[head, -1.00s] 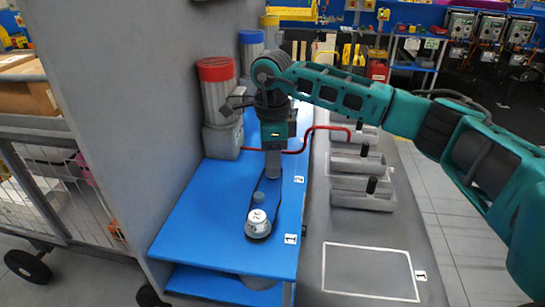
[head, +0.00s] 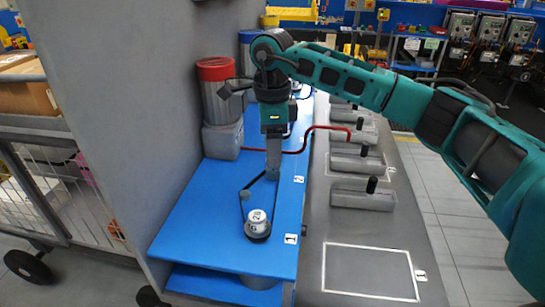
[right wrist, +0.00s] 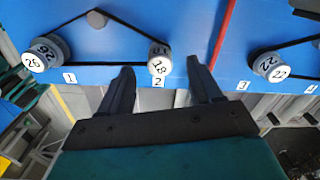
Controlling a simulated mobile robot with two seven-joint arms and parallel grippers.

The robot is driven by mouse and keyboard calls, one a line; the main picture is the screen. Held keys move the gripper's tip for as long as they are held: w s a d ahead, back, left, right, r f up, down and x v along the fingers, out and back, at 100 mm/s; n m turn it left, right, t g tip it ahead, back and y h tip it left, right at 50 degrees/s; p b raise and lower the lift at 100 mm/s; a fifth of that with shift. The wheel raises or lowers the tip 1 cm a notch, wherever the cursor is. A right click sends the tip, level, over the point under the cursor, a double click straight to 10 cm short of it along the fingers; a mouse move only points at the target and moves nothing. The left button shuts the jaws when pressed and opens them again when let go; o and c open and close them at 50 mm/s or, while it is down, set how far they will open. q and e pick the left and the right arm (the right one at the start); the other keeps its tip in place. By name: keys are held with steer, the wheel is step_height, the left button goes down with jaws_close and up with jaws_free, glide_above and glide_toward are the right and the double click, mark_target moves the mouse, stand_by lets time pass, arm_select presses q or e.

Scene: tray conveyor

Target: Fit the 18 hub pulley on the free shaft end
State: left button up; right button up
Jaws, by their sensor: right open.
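The white-topped hub pulley marked 18 (right wrist: 160,62) sits at place 2 on the blue bench (right wrist: 130,75), with a black belt (right wrist: 125,20) running to it. My right gripper (right wrist: 158,66) is open, its fingers on either side of pulley 18 in the right wrist view. I cannot tell whether they touch it. In the head view my right gripper (head: 273,168) points down over place 2 and mostly hides the pulley. Pulley 26 (head: 257,222) stands at place 1 with the belt around it. A grey idler (right wrist: 96,18) bears against the belt. My left gripper is not in view.
Pulley 22 (right wrist: 270,66) stands at place 3, beyond a red line (right wrist: 222,35). A red-capped canister (head: 216,90) stands left of my gripper. Grey blocks with black handles (head: 362,195) line the grey table to the right. A white-outlined square (head: 368,272) there is empty.

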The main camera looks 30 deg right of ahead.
step_height(320, 180, up, 9)
stand_by(0.8)
